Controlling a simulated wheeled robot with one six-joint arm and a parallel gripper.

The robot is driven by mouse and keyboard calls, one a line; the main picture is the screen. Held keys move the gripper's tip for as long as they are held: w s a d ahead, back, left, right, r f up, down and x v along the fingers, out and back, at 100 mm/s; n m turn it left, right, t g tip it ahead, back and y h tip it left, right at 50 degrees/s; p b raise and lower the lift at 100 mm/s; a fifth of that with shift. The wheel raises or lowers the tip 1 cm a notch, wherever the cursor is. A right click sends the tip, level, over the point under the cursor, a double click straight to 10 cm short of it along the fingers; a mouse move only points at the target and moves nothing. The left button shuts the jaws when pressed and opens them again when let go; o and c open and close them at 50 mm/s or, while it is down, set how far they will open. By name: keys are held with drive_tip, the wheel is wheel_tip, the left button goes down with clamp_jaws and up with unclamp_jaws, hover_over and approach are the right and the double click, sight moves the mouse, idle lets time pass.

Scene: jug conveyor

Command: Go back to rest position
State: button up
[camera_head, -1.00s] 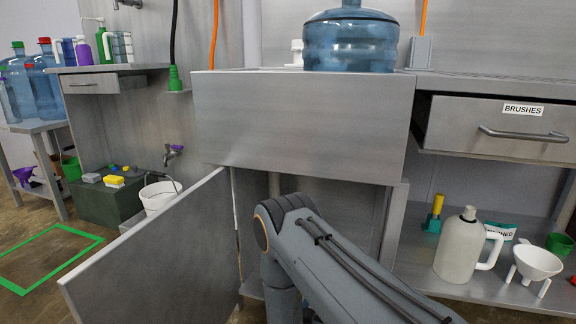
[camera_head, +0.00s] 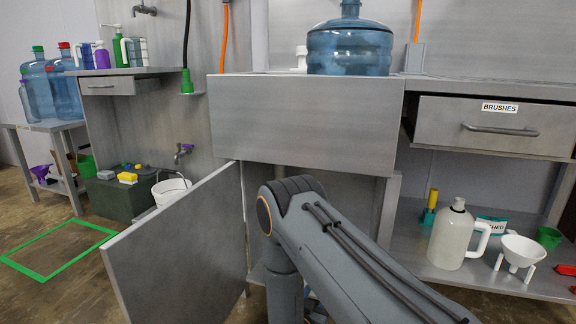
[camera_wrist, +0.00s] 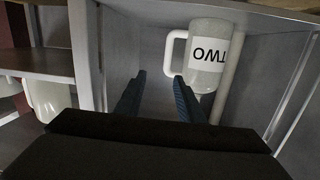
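My gripper (camera_wrist: 156,95) shows in the wrist view with its two blue fingers apart and nothing between them. The picture is turned, so I cannot tell how the jug rests. In the head view my arm reaches down below the sink front, and the gripper is hidden there.
An open cabinet door (camera_head: 185,250) stands left of my arm. A blue water bottle (camera_head: 350,45) is in the sink (camera_head: 300,125). A white jug (camera_head: 455,238) and a funnel (camera_head: 519,251) stand on the lower right shelf. A green floor outline (camera_head: 58,250) lies at left.

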drive_tip(key=s+a+r+n+g+y, duration=0.1)
drive_tip(key=a+r+n+g+y, duration=0.4)
drive_tip(key=a+r, duration=1.1)
drive_tip(key=s+a+r+n+g+y, duration=0.25)
drive_tip(key=s+r, duration=0.35)
drive_tip(key=s, duration=0.5)
drive_tip(key=s+a+r+n+g+y, duration=0.1)
drive_tip(key=s+a+r+g+y, duration=0.25)
drive_tip(key=s+r, duration=0.5)
drive_tip(key=s+d+r+n+g+h, duration=0.1)
drive_tip(key=s+d+r, duration=0.1)
drive_tip(key=s+d, duration=0.35)
drive_tip(key=s+d+r+n+g+h+p, duration=0.1)
drive_tip(key=s+d+g, duration=0.1)
drive_tip(key=s, duration=0.7)
drive_tip(key=s+d+r+n+g, duration=0.15)
drive_tip(key=s+d, duration=0.25)
drive_tip(key=s, duration=0.4)
drive_tip(key=d+r+m+p, duration=0.2)
drive_tip(key=d+r+p, duration=0.4)
drive_tip(key=r+p, duration=0.3)
drive_tip(key=d+r+m+h+p, duration=0.1)
drive_tip(key=d+r+p, duration=0.6)
drive_tip(key=p, duration=0.9)
drive_tip(key=d+r+m+h+p, duration=0.1)
drive_tip(key=d+r+m+p, duration=0.3)
drive_tip(key=d+r+p, duration=0.3)
wheel_tip(320, 180, up, 6)
drive_tip(key=p, duration=0.6)
drive_tip(key=shift+w, duration=0.25)
